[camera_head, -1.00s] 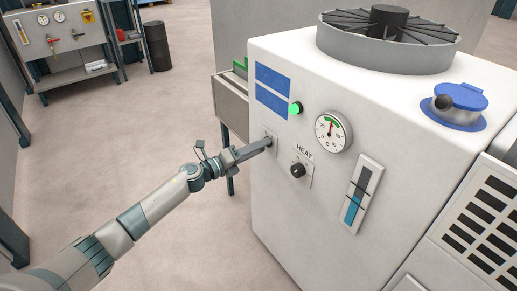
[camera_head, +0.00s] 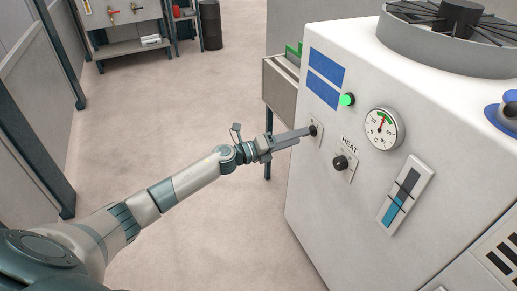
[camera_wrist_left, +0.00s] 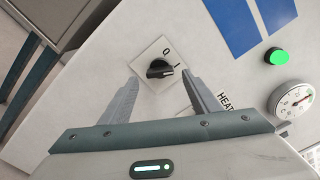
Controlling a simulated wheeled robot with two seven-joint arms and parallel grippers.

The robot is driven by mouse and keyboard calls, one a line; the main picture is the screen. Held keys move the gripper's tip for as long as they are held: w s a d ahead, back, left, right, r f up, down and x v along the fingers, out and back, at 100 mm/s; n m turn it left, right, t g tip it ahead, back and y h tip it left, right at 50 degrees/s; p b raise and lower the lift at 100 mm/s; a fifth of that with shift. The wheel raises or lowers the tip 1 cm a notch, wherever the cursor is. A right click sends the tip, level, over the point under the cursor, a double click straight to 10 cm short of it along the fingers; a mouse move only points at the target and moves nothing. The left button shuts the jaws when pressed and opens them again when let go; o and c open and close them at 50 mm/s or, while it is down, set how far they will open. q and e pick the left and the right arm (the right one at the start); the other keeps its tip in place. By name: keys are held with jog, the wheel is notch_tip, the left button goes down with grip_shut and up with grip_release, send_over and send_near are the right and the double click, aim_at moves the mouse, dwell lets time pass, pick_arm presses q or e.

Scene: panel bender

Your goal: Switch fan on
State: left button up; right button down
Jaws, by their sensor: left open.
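The fan switch is a black rotary knob (camera_wrist_left: 159,69) on a pale square plate marked 0 and I in the left wrist view. It also shows as a dark knob (camera_head: 314,130) on the white cabinet front (camera_head: 340,215) in the head view. My left gripper (camera_wrist_left: 158,90) is open, with one finger on each side below the knob in the wrist picture. I cannot tell whether the fingers touch it. The black-bladed fan (camera_head: 462,14) sits in a grey ring on top of the cabinet. My right gripper is not in view.
A green lit lamp (camera_head: 347,100), a dial gauge (camera_head: 383,129), the HEAT knob (camera_head: 340,163) and a blue level gauge (camera_head: 405,195) share the cabinet front. A grey bench (camera_head: 284,90) stands beside the cabinet. Open floor lies to the left.

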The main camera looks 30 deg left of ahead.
pick_arm(q)
jog(key=b+v, duration=0.1)
jog(key=v, duration=1.3)
jog(key=shift+s+a, duration=0.15)
jog(key=shift+s, duration=0.05)
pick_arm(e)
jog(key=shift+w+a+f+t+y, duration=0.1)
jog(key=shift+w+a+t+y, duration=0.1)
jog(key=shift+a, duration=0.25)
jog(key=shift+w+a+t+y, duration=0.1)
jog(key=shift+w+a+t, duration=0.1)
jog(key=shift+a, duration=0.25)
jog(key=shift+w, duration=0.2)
